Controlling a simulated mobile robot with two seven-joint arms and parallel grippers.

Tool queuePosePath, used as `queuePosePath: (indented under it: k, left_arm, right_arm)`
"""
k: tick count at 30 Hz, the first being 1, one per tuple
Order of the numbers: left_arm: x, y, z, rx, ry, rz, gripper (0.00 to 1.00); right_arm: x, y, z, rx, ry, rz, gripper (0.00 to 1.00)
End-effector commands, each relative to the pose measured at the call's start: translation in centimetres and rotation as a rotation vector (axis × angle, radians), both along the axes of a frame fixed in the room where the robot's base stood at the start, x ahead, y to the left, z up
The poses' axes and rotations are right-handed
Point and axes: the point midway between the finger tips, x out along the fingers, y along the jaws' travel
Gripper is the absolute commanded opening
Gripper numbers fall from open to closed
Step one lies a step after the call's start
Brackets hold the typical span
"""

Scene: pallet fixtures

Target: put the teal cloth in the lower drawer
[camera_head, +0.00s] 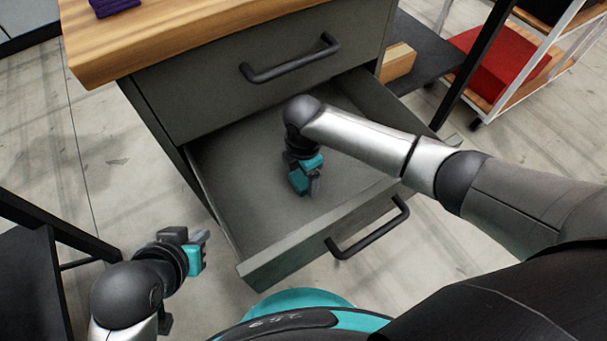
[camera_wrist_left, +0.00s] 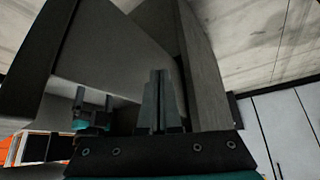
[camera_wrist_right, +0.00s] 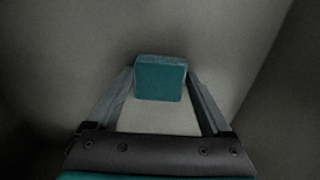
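The lower drawer (camera_head: 255,265) is pulled open, with its grey floor showing around my right arm. My right gripper (camera_head: 308,190) points down inside it. In the right wrist view, the teal cloth (camera_wrist_right: 160,80), a small folded block, fills the gap between the tips of my right gripper (camera_wrist_right: 161,88) and seems to touch both fingers. The cloth also shows at the gripper in the head view (camera_head: 298,181). I cannot tell whether it touches the drawer floor. My left gripper (camera_head: 203,240) is outside, left of the drawer; its fingers (camera_wrist_left: 160,85) are together and empty.
The upper drawer (camera_head: 265,85) is shut under the wooden top (camera_head: 190,35), where a purple cloth (camera_head: 113,6) lies. A shelf cart (camera_head: 510,65) with red items stands at the right. A dark frame (camera_head: 40,230) stands at the left. Floor between is bare.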

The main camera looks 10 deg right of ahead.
Motion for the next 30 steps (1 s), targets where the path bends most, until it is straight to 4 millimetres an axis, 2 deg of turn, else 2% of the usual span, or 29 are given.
queuePosePath:
  k: [1, 4, 14, 21, 30]
  left_arm:
    - [0.0, 0.0, 0.0, 0.000, 0.001, 0.000, 0.00]
    - [0.0, 0.0, 0.0, 0.000, 0.001, 0.000, 0.00]
    - [-0.2, 0.2, 0.1, 0.007, 0.015, 0.004, 0.00]
    - [-1.9, 2.1, -0.5, 0.064, 0.177, 0.036, 0.00]
    - [-2.1, 2.1, -4.6, 0.073, 0.236, 0.034, 0.00]
  right_arm:
    - [0.0, 0.0, 0.0, 0.000, 0.000, 0.000, 0.90]
    - [0.0, 0.0, 0.0, 0.000, 0.000, 0.000, 1.00]
    - [0.0, 0.0, 0.4, -0.001, 0.000, 0.000, 1.00]
    - [0.1, -0.1, 3.9, -0.001, -0.001, -0.001, 1.00]
    - [0.0, 0.0, 6.9, 0.000, 0.000, 0.000, 1.00]
